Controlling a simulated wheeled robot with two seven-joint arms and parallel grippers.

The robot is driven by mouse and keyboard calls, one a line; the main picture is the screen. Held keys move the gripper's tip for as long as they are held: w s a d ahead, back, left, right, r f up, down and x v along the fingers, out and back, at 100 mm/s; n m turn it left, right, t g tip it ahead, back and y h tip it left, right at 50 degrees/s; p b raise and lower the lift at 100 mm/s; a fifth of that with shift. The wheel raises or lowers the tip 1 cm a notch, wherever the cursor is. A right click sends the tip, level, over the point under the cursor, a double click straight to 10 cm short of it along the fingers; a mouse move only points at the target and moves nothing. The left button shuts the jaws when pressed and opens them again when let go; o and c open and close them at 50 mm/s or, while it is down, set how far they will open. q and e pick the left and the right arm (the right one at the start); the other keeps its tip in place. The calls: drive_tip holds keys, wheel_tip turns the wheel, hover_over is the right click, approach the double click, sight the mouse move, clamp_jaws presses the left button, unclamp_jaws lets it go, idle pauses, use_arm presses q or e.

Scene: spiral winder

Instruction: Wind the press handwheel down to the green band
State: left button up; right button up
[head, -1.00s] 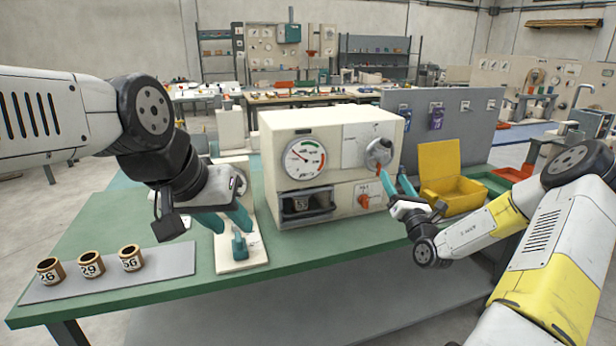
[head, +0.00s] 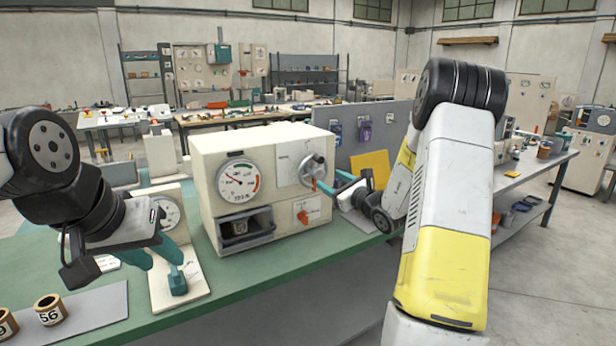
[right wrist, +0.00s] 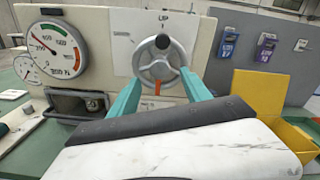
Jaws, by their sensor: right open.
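The cream press (head: 270,150) stands on the green bench, with a silver handwheel (head: 313,164) on its front right. The handwheel has a dark knob at its top in the right wrist view (right wrist: 162,42). My right gripper (right wrist: 160,82) is open, its teal fingers in front of the wheel's lower left and right sides; contact cannot be told. The round gauge (head: 238,181) also shows in the right wrist view (right wrist: 52,50).
A yellow bin (right wrist: 260,92) is to the right. Numbered rings (head: 50,309) sit at the front left.

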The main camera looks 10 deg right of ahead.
sight(320, 174)
drive_tip(key=x, duration=0.6)
drive_tip(key=shift+w, duration=0.1)
drive_tip(key=shift+c, duration=0.5)
clamp_jaws()
drive_tip(key=shift+f, duration=0.1)
drive_tip(key=shift+m, duration=2.9)
